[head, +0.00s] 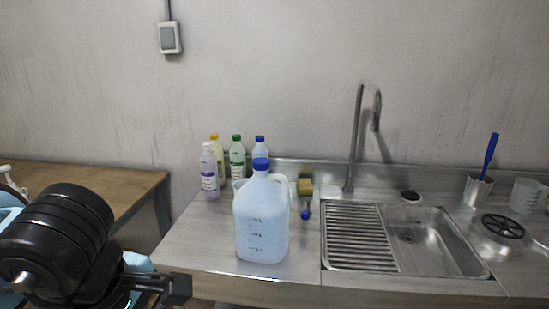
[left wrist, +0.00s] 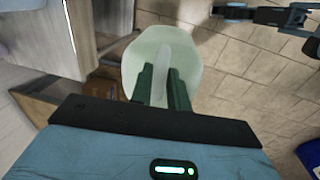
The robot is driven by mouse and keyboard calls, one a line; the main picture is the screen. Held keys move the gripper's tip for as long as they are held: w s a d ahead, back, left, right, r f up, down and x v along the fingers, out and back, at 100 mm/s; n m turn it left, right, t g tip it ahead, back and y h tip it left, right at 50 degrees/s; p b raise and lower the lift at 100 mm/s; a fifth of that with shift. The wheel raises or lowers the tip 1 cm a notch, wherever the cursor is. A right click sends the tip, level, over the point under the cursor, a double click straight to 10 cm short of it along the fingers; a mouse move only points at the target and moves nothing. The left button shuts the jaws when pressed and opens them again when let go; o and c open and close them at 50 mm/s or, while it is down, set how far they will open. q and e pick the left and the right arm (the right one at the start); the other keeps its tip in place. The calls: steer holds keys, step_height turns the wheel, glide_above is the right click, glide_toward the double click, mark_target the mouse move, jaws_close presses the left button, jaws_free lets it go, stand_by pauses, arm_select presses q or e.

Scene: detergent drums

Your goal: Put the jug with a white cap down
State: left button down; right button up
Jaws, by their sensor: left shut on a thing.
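In the left wrist view a pale, translucent jug (left wrist: 191,58) is between the dark green fingers of my left gripper (left wrist: 164,85). The gripper is shut on its handle. The jug's cap is not visible, so I cannot see its colour. In the head view my left gripper's blue body and black finger mount (head: 174,288) show at the bottom left; the fingers and held jug are out of frame. At the top right of the left wrist view a dark part (left wrist: 262,15) looks like my right gripper; its jaws are unclear.
A blue-capped jug (head: 262,222) stands on the steel counter (head: 205,256), with several small bottles (head: 237,160) behind it. A sink (head: 440,240) lies to the right. The counter left of the jug has free room. A wooden table (head: 100,186) stands at the left.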

arm_select(q)
steer(key=f+m, duration=0.1)
steer(key=w+f+m, duration=0.1)
steer(key=m, duration=0.1)
steer(key=f+m+p, duration=0.1)
steer(key=shift+w+a+m+h, duration=0.3)
steer(key=shift+a+m+h, duration=0.05)
steer(key=shift+m+h, duration=0.05)
steer(key=w+a+f+m+g+p, duration=0.1)
steer(key=a+f+m+g, duration=0.1)
steer(key=f+m, duration=0.5)
steer(key=a+m, duration=0.1)
steer(key=m, duration=0.3)
steer(key=shift+w+a+f+h+p, duration=0.15)
steer(key=shift+w+f+h+p, duration=0.1)
steer(key=shift+h+p, duration=0.15)
arm_select(e)
steer(key=shift+t, duration=0.6)
steer(key=w+r, duration=0.1)
steer(key=r, duration=0.1)
steer(key=w+r, duration=0.2)
steer(key=shift+w+d+r, duration=0.15)
steer(key=shift+w+d, duration=0.05)
steer(key=shift+a, duration=0.1)
